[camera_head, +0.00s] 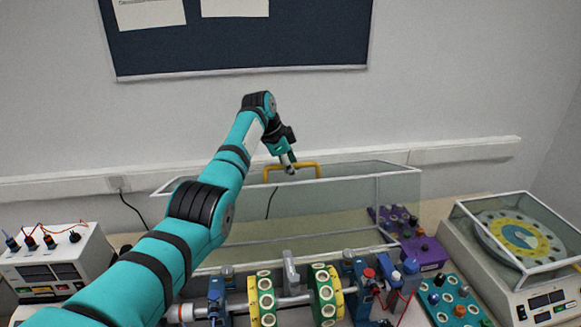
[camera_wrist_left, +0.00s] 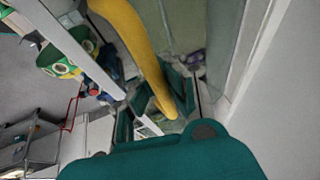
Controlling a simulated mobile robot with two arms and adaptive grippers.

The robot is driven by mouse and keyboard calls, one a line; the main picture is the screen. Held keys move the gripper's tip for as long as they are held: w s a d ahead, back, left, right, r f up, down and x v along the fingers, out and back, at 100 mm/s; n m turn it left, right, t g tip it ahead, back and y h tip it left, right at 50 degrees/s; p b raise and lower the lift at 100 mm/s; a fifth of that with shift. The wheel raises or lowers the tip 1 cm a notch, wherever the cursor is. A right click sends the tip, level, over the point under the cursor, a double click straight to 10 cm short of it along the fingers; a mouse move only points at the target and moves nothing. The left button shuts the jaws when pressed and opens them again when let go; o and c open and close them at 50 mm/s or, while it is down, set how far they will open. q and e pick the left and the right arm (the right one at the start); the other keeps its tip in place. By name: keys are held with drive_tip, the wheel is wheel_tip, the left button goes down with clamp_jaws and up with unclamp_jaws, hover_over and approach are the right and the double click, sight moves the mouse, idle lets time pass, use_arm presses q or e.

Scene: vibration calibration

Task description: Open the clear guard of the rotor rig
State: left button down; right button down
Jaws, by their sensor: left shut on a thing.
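The clear guard (camera_head: 345,205) of the rotor rig is a box of see-through panels with pale edges. It stands raised behind the rotor shaft, and the green and yellow rotor discs (camera_head: 326,294) show uncovered in front of it. A yellow handle (camera_head: 311,165) is at the guard's top. My left gripper (camera_head: 289,167) reaches over from the left and is shut on this handle. In the left wrist view the yellow handle (camera_wrist_left: 126,24) runs down between the fingers. My right gripper is in neither view.
A white power unit (camera_head: 55,262) with cables stands at the left. A turntable unit under a clear cover (camera_head: 520,240) stands at the right. A purple box (camera_head: 424,254) and a teal block with sockets (camera_head: 455,303) sit beside the rig. The wall is close behind the guard.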

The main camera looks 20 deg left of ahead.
use_arm(q)
drive_tip(key=c, duration=1.7)
unclamp_jaws()
drive_tip(key=shift+w+r, duration=0.15)
drive_tip(key=shift+r, duration=0.35)
drive_tip(key=o, duration=0.4)
drive_tip(key=shift+s+d+f, duration=0.1)
drive_tip(key=shift+s, duration=0.15)
drive_tip(key=shift+r, duration=0.2)
drive_tip(key=v, duration=1.1)
drive_tip(key=shift+s+r, duration=0.2)
drive_tip(key=shift+s, duration=0.1)
drive_tip(key=shift+f, duration=0.1)
